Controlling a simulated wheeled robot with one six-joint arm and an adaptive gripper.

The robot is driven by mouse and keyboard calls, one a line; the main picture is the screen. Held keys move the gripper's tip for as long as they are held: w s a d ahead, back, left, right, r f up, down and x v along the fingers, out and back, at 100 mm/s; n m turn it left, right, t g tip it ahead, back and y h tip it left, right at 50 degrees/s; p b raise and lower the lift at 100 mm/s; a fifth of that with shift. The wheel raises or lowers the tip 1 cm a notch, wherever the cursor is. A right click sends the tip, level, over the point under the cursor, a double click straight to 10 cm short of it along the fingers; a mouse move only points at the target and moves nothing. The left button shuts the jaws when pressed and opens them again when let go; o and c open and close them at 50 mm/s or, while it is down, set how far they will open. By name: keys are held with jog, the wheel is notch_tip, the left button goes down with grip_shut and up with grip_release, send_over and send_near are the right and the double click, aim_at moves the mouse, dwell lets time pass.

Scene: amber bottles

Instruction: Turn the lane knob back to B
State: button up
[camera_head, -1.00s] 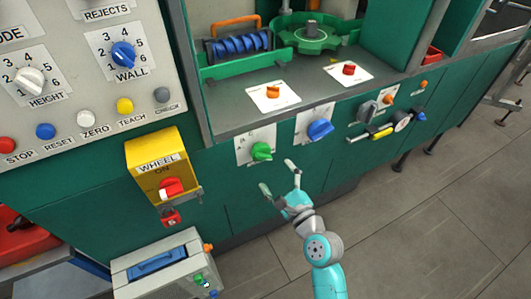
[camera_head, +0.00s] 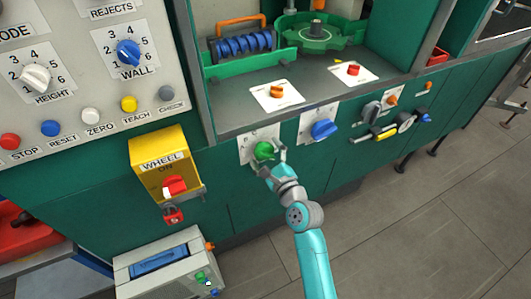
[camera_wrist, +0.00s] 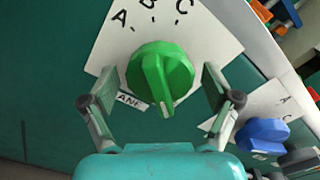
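The green lane knob (camera_head: 264,150) sits on a white plate (camera_head: 246,150) on the green machine front. In the wrist view the knob (camera_wrist: 160,72) fills the middle, with letters A, B and C along the plate (camera_wrist: 110,50) above it and a partly hidden name label below. My gripper (camera_head: 272,161) is at the knob. In the wrist view its fingers (camera_wrist: 160,88) are spread, one on each side of the knob, with gaps visible.
A blue knob (camera_head: 324,129) on a similar plate is just right of the green one; it also shows in the wrist view (camera_wrist: 262,135). The yellow wheel switch box (camera_head: 160,150) juts out at left. A shelf with orange and red knobs is above.

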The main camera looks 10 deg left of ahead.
jog(key=c, duration=0.9)
